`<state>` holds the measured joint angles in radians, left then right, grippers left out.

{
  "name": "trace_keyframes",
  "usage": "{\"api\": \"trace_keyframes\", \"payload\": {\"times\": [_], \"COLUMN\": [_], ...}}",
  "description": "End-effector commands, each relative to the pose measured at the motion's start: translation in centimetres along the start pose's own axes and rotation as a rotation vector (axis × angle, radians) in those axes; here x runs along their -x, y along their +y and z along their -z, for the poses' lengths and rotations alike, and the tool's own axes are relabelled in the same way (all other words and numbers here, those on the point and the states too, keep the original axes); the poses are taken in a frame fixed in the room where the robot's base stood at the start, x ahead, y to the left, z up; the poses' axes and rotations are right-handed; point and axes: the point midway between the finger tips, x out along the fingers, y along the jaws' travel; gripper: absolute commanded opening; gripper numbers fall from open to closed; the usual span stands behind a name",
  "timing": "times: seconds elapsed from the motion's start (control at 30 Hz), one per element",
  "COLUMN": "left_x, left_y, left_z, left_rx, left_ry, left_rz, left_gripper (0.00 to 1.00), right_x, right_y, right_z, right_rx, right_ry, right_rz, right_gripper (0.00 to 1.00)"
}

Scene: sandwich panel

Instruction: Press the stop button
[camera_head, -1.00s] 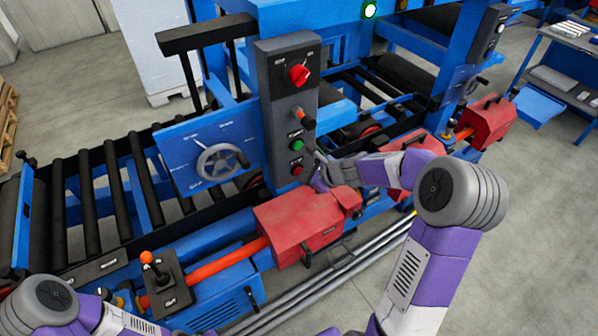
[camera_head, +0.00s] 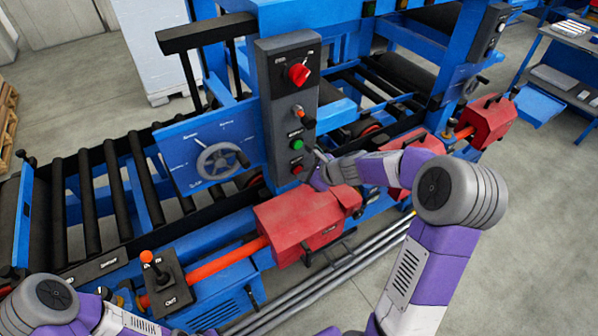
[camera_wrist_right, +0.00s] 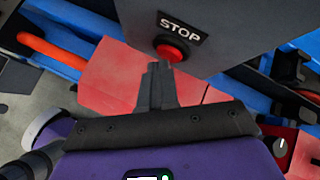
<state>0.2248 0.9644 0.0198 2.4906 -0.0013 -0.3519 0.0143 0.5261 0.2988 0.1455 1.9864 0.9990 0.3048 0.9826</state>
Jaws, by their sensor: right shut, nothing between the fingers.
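The stop button is a small red button low on the grey control panel (camera_head: 286,75), under the green button (camera_head: 297,144). In the right wrist view the red stop button (camera_wrist_right: 171,50) sits just below a black STOP label (camera_wrist_right: 180,27). My right gripper (camera_head: 310,160) is shut and empty, close in front of the panel's lower end. In the right wrist view its fingertips (camera_wrist_right: 157,68) appear just below and slightly left of the button; whether they touch it I cannot tell. My left gripper is not in view; only part of the left arm shows at the lower left.
A red rotary switch (camera_head: 299,73) and an orange-tipped toggle (camera_head: 303,113) sit higher on the panel. A handwheel (camera_head: 220,160) is to its left. A red housing (camera_head: 300,222) lies below my right gripper. A joystick box (camera_head: 166,283) stands at the lower left.

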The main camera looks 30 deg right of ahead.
Motion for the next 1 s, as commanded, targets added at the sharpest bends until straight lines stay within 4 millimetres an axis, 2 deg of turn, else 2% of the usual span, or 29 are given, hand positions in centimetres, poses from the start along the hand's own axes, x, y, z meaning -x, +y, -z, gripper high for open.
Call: {"api": "trace_keyframes", "payload": {"times": [0.27,0.8,1.0], "left_x": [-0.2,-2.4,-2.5], "left_y": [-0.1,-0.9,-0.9], "left_z": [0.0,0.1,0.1], "left_rx": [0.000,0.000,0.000], "left_ry": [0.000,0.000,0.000], "left_rz": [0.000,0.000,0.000], "left_gripper": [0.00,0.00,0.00], "right_x": [0.2,3.8,4.2], "right_y": [0.2,2.8,3.1], "right_z": [0.3,2.9,3.1], "right_rx": [-0.001,-0.002,-0.002], "right_ry": [0.001,0.002,0.001], "right_rz": [0.000,0.001,-0.002], "right_gripper": [0.00,0.00,0.00]}}
